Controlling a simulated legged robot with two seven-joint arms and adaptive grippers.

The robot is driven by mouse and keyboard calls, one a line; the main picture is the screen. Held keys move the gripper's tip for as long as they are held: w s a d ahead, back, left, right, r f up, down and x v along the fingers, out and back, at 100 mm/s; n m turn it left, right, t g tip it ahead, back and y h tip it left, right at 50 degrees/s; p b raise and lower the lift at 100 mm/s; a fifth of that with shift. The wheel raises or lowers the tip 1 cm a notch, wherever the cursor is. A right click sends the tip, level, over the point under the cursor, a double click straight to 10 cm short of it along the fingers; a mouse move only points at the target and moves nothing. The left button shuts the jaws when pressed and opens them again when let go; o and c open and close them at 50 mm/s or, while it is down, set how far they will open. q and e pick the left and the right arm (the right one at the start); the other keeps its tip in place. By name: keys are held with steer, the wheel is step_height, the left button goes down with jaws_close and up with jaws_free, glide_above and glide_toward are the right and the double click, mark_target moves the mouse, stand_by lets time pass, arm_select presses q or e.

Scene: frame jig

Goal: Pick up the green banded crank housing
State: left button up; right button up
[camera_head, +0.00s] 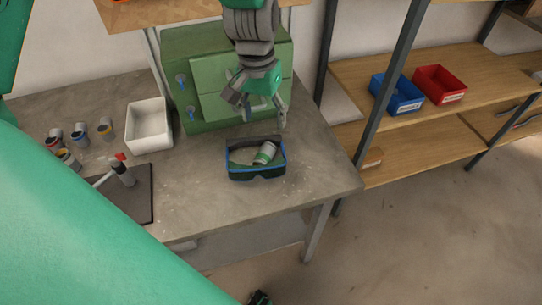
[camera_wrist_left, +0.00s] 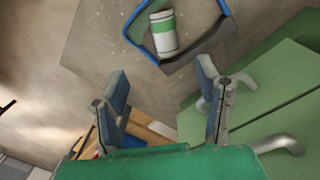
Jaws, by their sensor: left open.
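The green banded crank housing (camera_head: 265,153) is a pale grey cylinder with a green band. It lies tilted inside a dark, blue-rimmed bin (camera_head: 257,175) near the front of the workbench. In the left wrist view the housing (camera_wrist_left: 163,43) lies in the bin, beyond the fingertips. My left gripper (camera_head: 263,112) is open and empty, above and behind the bin, in front of the green cabinet. Its two fingers also show spread apart in the left wrist view (camera_wrist_left: 162,78), not touching the housing.
A green drawer cabinet (camera_head: 200,78) with handles stands close behind the bin. A white bin (camera_head: 149,127), several banded cylinders (camera_head: 80,138) and a dark mat (camera_head: 140,196) with a red-tipped tool are to the left. The bench (camera_head: 315,170) is bare right of the bin.

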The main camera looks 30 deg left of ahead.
mark_target(262, 153)
arm_select(q)
steer(key=f, duration=0.7)
steer(key=shift+s+f+b, duration=0.15)
steer(key=shift+s+b, duration=0.1)
steer(key=shift+b, duration=0.05)
steer(key=shift+a+f, duration=0.2)
steer(key=shift+f, duration=0.35)
steer(key=f, duration=0.2)
steer(key=d+f, duration=0.1)
steer(key=f, duration=0.1)
steer(key=shift+s+f, duration=0.1)
steer(key=shift+s, duration=0.2)
steer(key=shift+w+f, duration=0.1)
steer(key=shift+f, duration=0.15)
steer(key=shift+a, duration=0.2)
steer(key=shift+c, duration=1.1)
steer(key=shift+a, duration=0.1)
jaws_close()
